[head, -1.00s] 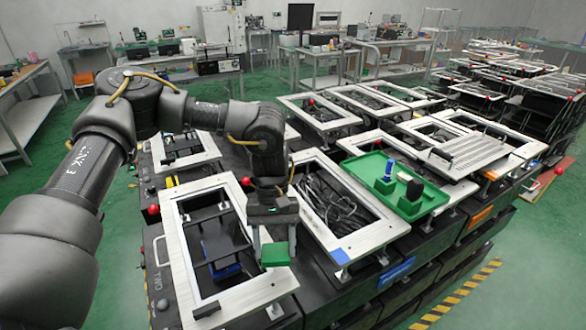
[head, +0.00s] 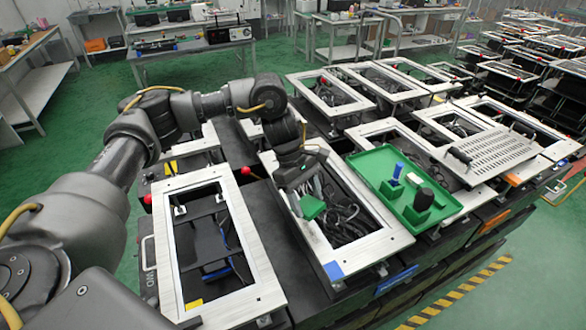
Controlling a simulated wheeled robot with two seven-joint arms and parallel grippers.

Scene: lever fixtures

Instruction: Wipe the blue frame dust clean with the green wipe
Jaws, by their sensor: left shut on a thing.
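The green wipe (head: 312,207) is a small green block held at the tip of my left gripper (head: 306,197). My left gripper is shut on it, and its fingers are partly hidden. The blue frame dust (head: 333,271) is a flat blue patch on that frame's near left corner, below and right of the wipe in the picture. My right gripper is not in view.
A green tray (head: 445,211) with a blue-handled item (head: 397,173) and a black-topped item (head: 423,198) lies right of the frame. The left frame (head: 262,269) has a yellow patch (head: 193,304). Cables fill the middle opening. A red knob (head: 245,171) stands between frames.

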